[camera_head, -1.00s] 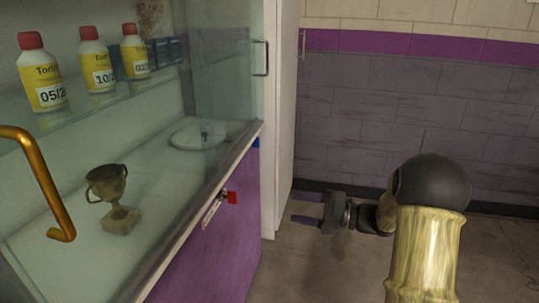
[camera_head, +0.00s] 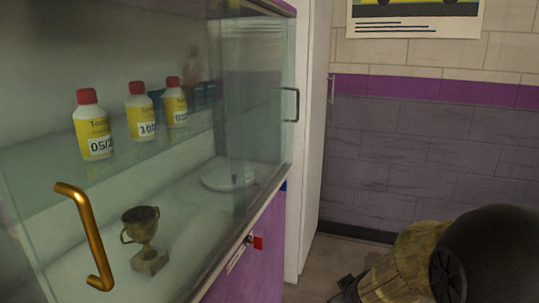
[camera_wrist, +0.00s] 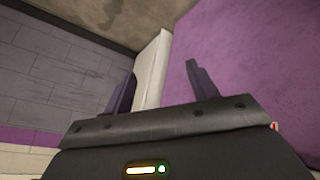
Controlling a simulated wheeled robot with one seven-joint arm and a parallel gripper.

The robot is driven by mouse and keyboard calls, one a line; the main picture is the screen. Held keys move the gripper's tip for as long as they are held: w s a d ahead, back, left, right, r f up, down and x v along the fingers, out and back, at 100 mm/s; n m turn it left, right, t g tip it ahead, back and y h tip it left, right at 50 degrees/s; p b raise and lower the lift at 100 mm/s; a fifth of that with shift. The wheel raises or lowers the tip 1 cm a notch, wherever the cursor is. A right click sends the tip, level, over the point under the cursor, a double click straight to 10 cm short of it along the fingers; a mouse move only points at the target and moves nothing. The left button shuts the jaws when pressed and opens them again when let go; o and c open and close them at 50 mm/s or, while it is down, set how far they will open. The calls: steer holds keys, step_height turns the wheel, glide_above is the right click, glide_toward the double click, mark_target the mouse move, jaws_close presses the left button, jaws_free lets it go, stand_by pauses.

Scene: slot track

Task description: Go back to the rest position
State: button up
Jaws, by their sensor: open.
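My gripper (camera_wrist: 160,88) shows in the wrist view with its two dark fingers spread apart. Nothing is between them. Past the fingers are a purple panel, a white upright surface and a grey tiled wall. In the head view my arm is at the lower right, and the gripper end is mostly hidden or cut off by the bottom edge.
A glass cabinet (camera_head: 265,150) with a gold handle (camera_head: 86,238) stands at the left. It holds yellow bottles (camera_head: 93,135), a trophy cup (camera_head: 142,228) and a white round dish (camera_head: 228,180). A tiled wall (camera_head: 420,150) is behind. Some floor (camera_head: 325,258) is clear.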

steer(key=s+a+f+m+g, duration=0.25)
steer(key=s+m+g, duration=0.25)
steer(key=s, duration=0.7)
steer(key=w+r+p+v, duration=0.1)
steer(key=w+p+v, duration=0.2)
steer(key=p+v, duration=1.5)
steer(key=w+p+v, duration=0.4)
steer(key=p+v, duration=1.5)
steer(key=p, duration=0.1)
steer(key=shift+r+m, duration=0.4)
steer(key=shift+r, duration=0.2)
steer(key=shift+w, duration=0.1)
